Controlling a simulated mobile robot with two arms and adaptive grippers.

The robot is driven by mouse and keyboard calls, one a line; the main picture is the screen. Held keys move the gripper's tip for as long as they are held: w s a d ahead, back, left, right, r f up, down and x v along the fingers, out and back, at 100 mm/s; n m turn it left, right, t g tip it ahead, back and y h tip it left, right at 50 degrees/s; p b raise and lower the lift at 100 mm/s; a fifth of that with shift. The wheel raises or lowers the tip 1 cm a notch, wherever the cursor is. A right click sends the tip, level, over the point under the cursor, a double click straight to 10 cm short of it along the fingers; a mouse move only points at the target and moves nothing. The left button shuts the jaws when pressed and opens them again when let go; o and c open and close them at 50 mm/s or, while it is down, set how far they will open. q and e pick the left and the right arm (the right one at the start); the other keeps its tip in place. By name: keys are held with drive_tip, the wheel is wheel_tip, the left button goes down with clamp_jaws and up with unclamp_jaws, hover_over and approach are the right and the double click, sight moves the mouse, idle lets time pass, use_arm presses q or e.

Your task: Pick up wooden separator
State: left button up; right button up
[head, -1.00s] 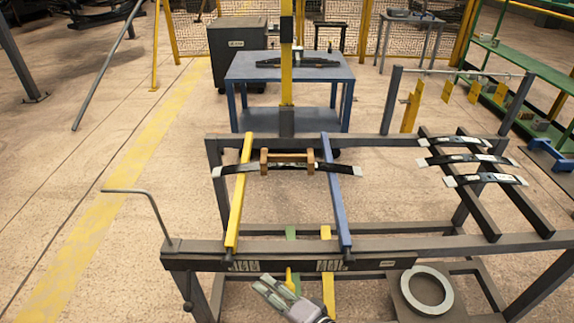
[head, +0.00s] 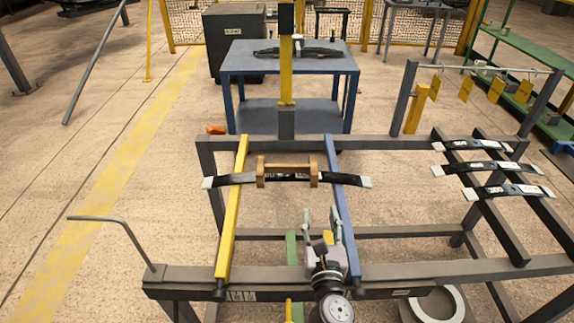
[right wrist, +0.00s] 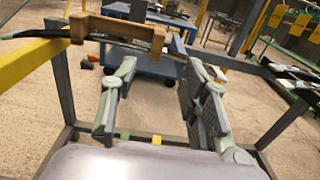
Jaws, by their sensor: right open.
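The wooden separator (head: 287,166) is a light brown bracket with two downward ends. It sits across a black leaf spring (head: 234,180) that lies over the yellow rail (head: 232,215) and the blue rail (head: 343,200) of the rack. My right gripper (head: 322,219) is open and empty, in front of and below the separator, near the blue rail. In the right wrist view the separator (right wrist: 117,27) shows at the upper left, beyond the open fingers (right wrist: 155,85) and apart from them. My left gripper is not in view.
Several more leaf springs (head: 485,167) lie on dark bars at the right of the rack. A blue table (head: 245,62) stands behind. A yellow post (head: 286,75) rises behind the separator. A bent grey rod (head: 115,225) stands at the left front.

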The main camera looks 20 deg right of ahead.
approach(315, 176)
drive_tip(key=p+x, duration=0.1)
drive_tip(key=x, duration=0.3)
drive_tip(key=shift+w+d, duration=0.15)
drive_tip(key=shift+w, duration=0.2)
drive_tip(key=shift+w+d+r, duration=0.1)
drive_tip(key=shift+w, duration=0.3)
drive_tip(key=x, duration=0.4)
drive_tip(key=shift+w+d, duration=0.1)
drive_tip(key=shift+w, duration=0.3)
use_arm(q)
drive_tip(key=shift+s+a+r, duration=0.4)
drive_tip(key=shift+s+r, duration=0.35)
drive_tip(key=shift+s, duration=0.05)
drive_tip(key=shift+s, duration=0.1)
use_arm(e)
drive_tip(key=shift+c, duration=0.4)
drive_tip(key=shift+c, duration=0.6)
clamp_jaws()
